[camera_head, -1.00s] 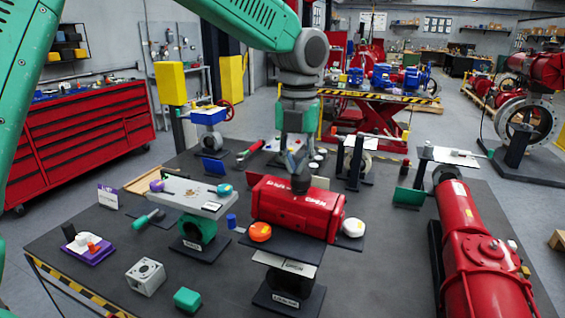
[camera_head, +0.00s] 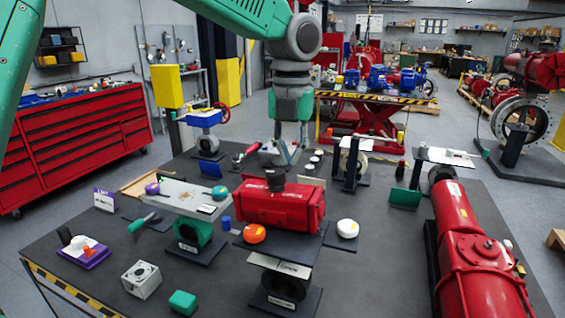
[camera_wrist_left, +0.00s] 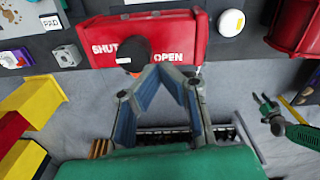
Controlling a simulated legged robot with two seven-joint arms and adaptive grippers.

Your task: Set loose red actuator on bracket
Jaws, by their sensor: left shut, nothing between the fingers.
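The red actuator (camera_head: 282,207) lies level above a dark plate (camera_head: 290,243) and a pale bracket stand (camera_head: 277,266) in the head view. Whether it is seated on the bracket is hidden. Its dark top knob (camera_head: 276,181) shows, and its SHUT and OPEN lettering faces the left wrist view on the red body (camera_wrist_left: 112,28). My left gripper (camera_head: 288,153) is behind and above the actuator, apart from it. In the wrist view its fingertips (camera_wrist_left: 163,68) meet with nothing between them. My right gripper (camera_wrist_left: 268,110) seems to show small at the right of the wrist view; its opening is unclear.
An orange disc (camera_head: 254,234) and a white disc (camera_head: 347,228) flank the actuator's front. A green valve stand (camera_head: 193,232) is left, and a large red cylinder (camera_head: 470,250) right. A grey block (camera_head: 142,279) and green block (camera_head: 182,303) lie at front left.

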